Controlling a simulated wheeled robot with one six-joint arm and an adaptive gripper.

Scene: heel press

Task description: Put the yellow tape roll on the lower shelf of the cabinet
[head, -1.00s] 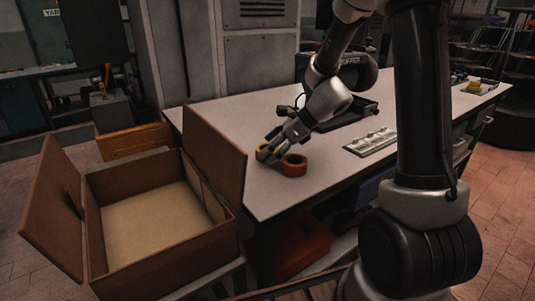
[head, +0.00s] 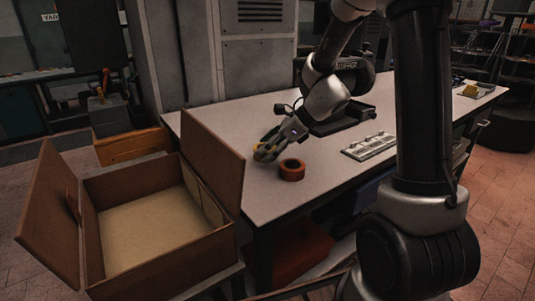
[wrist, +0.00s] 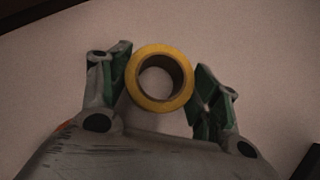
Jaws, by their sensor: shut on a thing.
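The yellow tape roll (wrist: 160,106) sits between the two green-padded fingers of my gripper (wrist: 161,76) in the wrist view, with its hole facing the camera. In the head view my gripper (head: 268,149) is shut on the roll over the near left part of the white table; the fingers hide most of it. I cannot tell how far above the table it is. A brown open-fronted box with two swung-out doors (head: 158,222), which looks like the cabinet, stands left of the table. Its pale inner panel shows; no separate shelf can be made out.
An orange-red tape roll (head: 291,170) lies on the table (head: 225,130) just right of my gripper. The cabinet's right door (head: 213,160) stands up between its opening and the table. A light slotted tray (head: 369,146) lies farther right. An orange box (head: 130,146) is behind the cabinet.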

